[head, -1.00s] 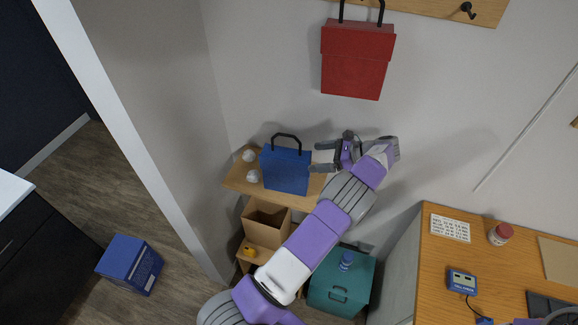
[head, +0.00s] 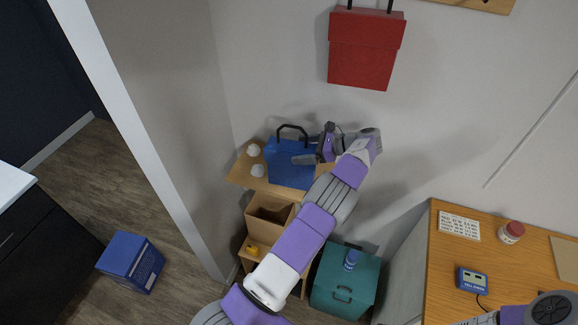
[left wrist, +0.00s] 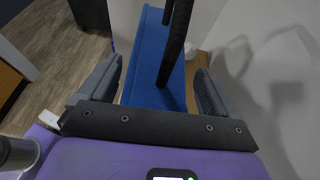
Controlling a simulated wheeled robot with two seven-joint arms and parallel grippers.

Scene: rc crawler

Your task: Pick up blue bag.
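The blue bag (head: 287,173) stands upright on a wooden shelf (head: 243,172), with its black handle (head: 292,129) raised. My left gripper (head: 304,145) reaches over the right part of the bag and hides some of it. In the left wrist view, my left gripper (left wrist: 157,85) is open. Its fingers are on either side of the bag's top (left wrist: 148,60), and the dark handle (left wrist: 177,45) rises between them. I cannot tell whether the fingers touch the bag. My right gripper is out of view; only part of my right arm shows at the bottom right.
A red bag (head: 366,50) hangs on the wall above. A cardboard box (head: 269,217) and a teal bin (head: 343,287) are below. A wooden desk (head: 446,274) is at right, and a blue box (head: 131,262) is on the floor.

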